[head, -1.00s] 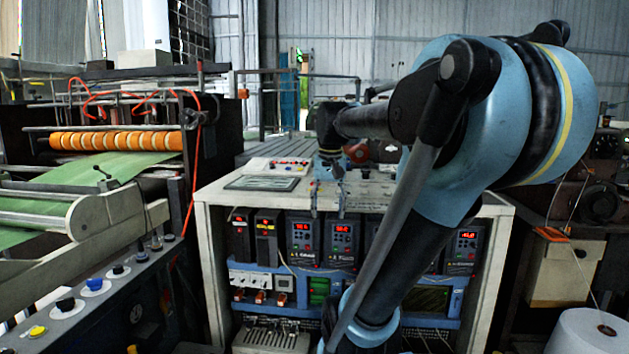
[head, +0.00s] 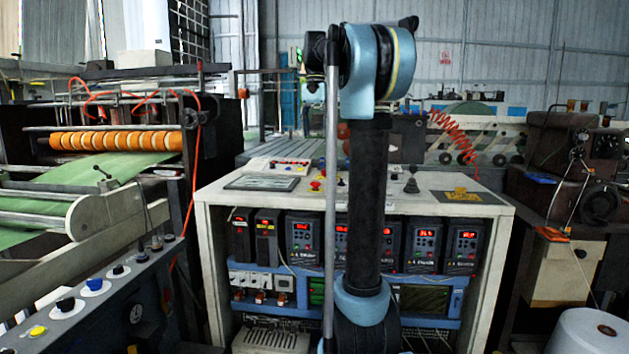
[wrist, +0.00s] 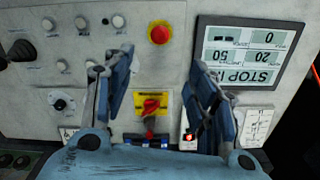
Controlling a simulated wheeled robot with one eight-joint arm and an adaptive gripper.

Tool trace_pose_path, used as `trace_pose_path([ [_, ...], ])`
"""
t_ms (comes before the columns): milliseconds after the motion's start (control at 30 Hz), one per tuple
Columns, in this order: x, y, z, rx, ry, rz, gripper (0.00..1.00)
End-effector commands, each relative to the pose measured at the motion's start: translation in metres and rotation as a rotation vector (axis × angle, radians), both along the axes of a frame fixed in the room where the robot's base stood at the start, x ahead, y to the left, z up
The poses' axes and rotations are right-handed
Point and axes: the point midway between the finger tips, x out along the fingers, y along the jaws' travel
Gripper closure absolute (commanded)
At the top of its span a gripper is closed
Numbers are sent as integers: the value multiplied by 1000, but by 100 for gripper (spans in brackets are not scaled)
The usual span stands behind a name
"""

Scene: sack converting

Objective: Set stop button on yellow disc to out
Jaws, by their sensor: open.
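The stop button (wrist: 160,33) is a red round cap on a yellow disc, on the grey console top. It also shows in the head view (head: 316,185), just left of my upright arm. My gripper (wrist: 162,58) is open and empty in the wrist view, its two blue fingers spread apart. The button lies beyond the fingertips in the picture, roughly between their lines. Whether it is pressed in or out, I cannot tell. The gripper itself is hidden in the head view.
A red rotary switch on a yellow plate (wrist: 151,105) sits between the fingers in the picture. A display (wrist: 237,52) lies right of the button, several small knobs and a large black knob (wrist: 22,50) left. A lever (head: 411,182) stands on the console's right half.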

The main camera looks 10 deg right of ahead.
Motion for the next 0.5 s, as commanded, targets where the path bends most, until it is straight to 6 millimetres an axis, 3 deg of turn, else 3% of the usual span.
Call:
trace_pose_path([
  [167,0,0,-17,0,0,-1,48],
  [500,0,0,-76,0,0,0,48],
])
